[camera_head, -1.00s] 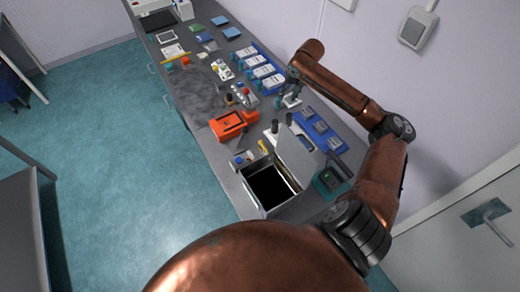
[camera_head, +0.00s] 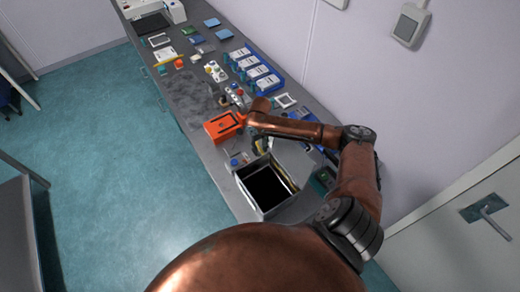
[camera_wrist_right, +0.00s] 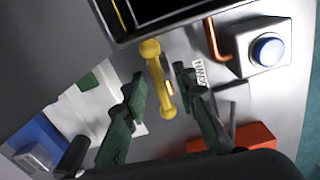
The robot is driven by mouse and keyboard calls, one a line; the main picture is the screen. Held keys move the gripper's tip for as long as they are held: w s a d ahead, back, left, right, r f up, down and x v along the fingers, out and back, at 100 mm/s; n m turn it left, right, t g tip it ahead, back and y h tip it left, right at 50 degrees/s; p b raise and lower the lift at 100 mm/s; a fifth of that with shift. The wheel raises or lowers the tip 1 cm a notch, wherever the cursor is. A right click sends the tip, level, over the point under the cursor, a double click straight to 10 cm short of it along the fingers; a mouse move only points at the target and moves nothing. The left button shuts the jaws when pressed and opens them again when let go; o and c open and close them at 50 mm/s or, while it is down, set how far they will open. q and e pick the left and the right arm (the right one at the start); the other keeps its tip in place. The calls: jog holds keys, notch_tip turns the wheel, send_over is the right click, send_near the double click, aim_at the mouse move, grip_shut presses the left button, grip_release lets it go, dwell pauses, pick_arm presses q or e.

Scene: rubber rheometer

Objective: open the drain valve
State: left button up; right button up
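The yellow drain valve handle (camera_wrist_right: 158,80) shows in the right wrist view, with rounded ends, beside the dark open bath. My right gripper (camera_wrist_right: 160,88) is open, with one dark green finger on each side of the handle. A visible gap separates the fingers from the handle. In the head view my right gripper (camera_head: 259,143) is low beside the bath and largely covers the handle. My left gripper is not in view.
A white block with a blue button (camera_wrist_right: 267,50) and a copper pipe (camera_wrist_right: 215,38) lie close to the handle. An orange case (camera_head: 224,126) stands just beyond the gripper. Blue trays (camera_head: 262,77) line the wall side.

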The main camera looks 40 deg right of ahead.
jog(key=shift+f, duration=0.3)
jog(key=shift+c, duration=0.7)
grip_shut()
